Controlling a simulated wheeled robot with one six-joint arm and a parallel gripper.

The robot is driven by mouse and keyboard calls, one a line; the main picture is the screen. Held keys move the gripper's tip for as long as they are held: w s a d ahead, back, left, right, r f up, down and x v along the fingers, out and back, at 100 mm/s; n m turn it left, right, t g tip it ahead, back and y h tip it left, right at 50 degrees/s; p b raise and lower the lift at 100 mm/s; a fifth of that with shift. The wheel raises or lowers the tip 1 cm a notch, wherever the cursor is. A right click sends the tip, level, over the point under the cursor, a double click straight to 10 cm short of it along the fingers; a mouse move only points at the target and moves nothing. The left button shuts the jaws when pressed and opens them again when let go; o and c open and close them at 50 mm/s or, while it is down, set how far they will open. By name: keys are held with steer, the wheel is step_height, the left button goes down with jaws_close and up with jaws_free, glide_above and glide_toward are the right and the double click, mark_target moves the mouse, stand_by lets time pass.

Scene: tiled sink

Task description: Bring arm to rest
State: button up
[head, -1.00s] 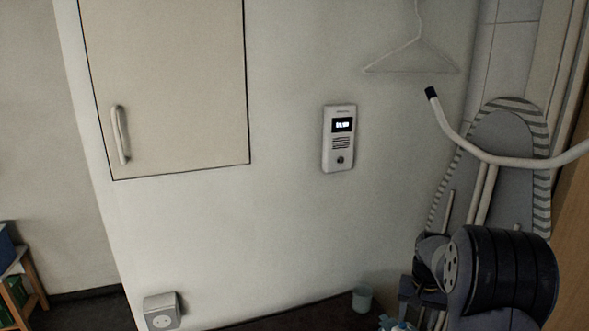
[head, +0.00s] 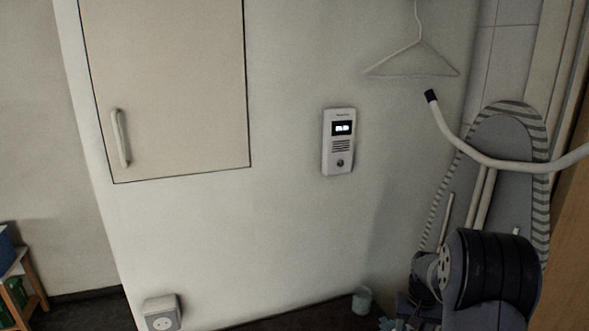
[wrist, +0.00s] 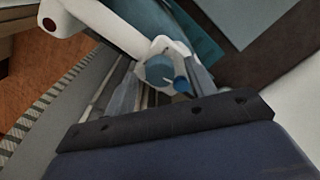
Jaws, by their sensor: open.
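My gripper (wrist: 158,88) shows in the wrist view as two grey fingers with a gap between them. It is open. A white object with a blue round end (wrist: 160,72) appears beyond and partly between the fingers; I cannot tell whether it touches them, and no hold is visible. In the head view my dark arm link is folded at the lower right, in front of the striped ironing board (head: 540,190). My fingertips cannot be made out in the head view.
A white bent tube (head: 500,160) juts in near my arm. A pale cup (head: 362,299) stands at the wall's foot. A wall intercom (head: 338,142), a hanger (head: 412,70), a cabinet door (head: 170,80) and a socket (head: 161,313) line the wall.

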steer(key=n+p, duration=0.1)
steer(key=n, duration=0.3)
steer(key=shift+r, duration=0.1)
steer(key=n+p, duration=0.2)
steer(key=n, duration=0.1)
steer(key=shift+n, duration=0.4)
step_height(320, 180, up, 11)
steer(key=m+b, duration=0.2)
steer(key=b, duration=0.1)
steer(key=shift+f, duration=0.2)
